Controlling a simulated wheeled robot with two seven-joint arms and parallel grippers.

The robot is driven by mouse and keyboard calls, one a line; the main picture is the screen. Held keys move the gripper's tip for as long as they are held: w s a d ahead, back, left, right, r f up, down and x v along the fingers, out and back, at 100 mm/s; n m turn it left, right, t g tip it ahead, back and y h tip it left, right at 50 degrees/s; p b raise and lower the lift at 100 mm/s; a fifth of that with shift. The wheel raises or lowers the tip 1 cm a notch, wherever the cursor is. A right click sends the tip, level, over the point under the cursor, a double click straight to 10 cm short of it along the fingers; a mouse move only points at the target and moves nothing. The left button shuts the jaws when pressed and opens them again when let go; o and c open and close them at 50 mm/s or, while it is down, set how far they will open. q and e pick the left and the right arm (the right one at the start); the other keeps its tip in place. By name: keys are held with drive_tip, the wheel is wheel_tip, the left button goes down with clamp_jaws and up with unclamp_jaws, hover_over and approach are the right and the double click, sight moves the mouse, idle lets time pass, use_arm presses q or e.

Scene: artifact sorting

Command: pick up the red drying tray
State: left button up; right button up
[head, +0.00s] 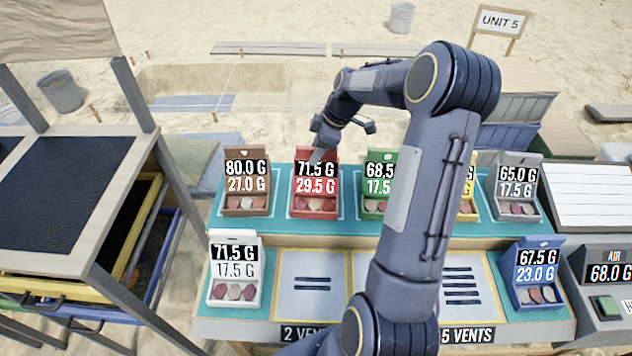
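The red drying tray (315,203) stands in the back row of the teal-topped bench, second from the left. Its upright back carries a label reading 71.5 G over 29.5 G, and several small pieces lie in its front. My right gripper (322,150) is at the top of the red tray's back, with its tip overlapping the upper edge in the head view. I cannot tell whether it touches the tray or whether its fingers are open. My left gripper is not in view.
A brown tray (246,204) stands left of the red one and a green tray (375,206) right of it. A white tray (235,291) and a blue tray (537,296) stand in front. My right arm hides part of a yellow tray (468,208). A dark-topped rack (128,225) stands left.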

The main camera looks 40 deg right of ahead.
drive_tip(key=shift+f, duration=0.2)
drive_tip(key=shift+c, duration=0.3)
clamp_jaws()
idle(0.3)
